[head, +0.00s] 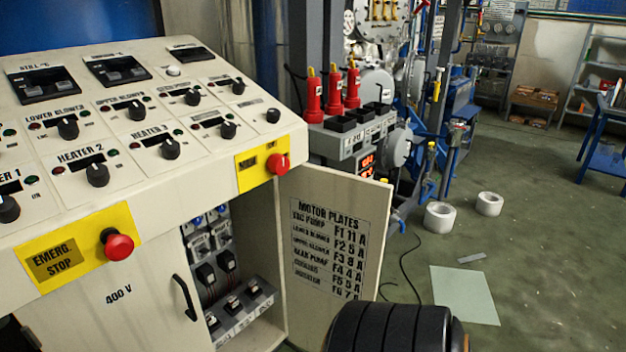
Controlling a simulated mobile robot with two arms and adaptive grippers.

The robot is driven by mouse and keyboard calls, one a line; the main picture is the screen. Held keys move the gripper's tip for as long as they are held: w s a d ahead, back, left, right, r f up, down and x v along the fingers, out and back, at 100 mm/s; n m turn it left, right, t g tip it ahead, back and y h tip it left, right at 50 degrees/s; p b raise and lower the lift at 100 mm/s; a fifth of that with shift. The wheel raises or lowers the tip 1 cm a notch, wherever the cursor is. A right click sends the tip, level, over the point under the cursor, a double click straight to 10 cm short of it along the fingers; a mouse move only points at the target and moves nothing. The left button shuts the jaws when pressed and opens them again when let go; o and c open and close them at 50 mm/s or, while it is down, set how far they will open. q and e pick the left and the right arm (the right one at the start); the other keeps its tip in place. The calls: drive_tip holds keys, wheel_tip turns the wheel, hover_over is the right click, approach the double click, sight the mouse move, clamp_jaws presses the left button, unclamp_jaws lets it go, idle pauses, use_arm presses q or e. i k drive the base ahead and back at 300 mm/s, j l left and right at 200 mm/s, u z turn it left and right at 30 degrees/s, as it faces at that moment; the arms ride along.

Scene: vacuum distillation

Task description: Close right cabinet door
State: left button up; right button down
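The right cabinet door (330,250) stands wide open on the cream control cabinet (262,190), swung out to the right from the cabinet's right edge. Its inner face shows a "MOTOR PLATES" list. The open compartment (228,285) shows switches and breakers inside. The left cabinet door (120,310), marked "400 V", is shut and has a black vertical handle (185,298). No fingers of my left or right gripper can be made out. A black ribbed rounded part at the bottom, in front of the open door's lower end, looks like part of my arm.
A red emergency stop button (118,246) and a red knob (277,164) stick out of the cabinet front. White rolls (439,217), a pale sheet (464,294) and a dark cable (408,270) lie on the green floor to the right, which is otherwise largely clear.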

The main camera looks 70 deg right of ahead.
sight(334, 224)
drive_tip(key=l, duration=0.4)
drive_tip(key=k+l+u, duration=0.1)
drive_tip(key=l, duration=0.35)
drive_tip(key=k+l, duration=0.1)
drive_tip(key=l, duration=0.3)
drive_tip(key=k+l+u, duration=0.1)
drive_tip(key=l, duration=0.3)
drive_tip(key=k+l+u, duration=0.1)
drive_tip(key=l, duration=0.35)
drive_tip(key=k+l, duration=0.1)
drive_tip(key=l, duration=0.3)
drive_tip(key=k+l+u, duration=0.1)
drive_tip(key=l, duration=0.3)
drive_tip(key=k+l, duration=0.1)
drive_tip(key=l, duration=0.25)
drive_tip(key=k+l, duration=0.1)
drive_tip(key=l, duration=0.25)
drive_tip(key=k+l, duration=0.1)
drive_tip(key=l, duration=0.25)
drive_tip(key=k+l, duration=0.1)
drive_tip(key=l, duration=0.3)
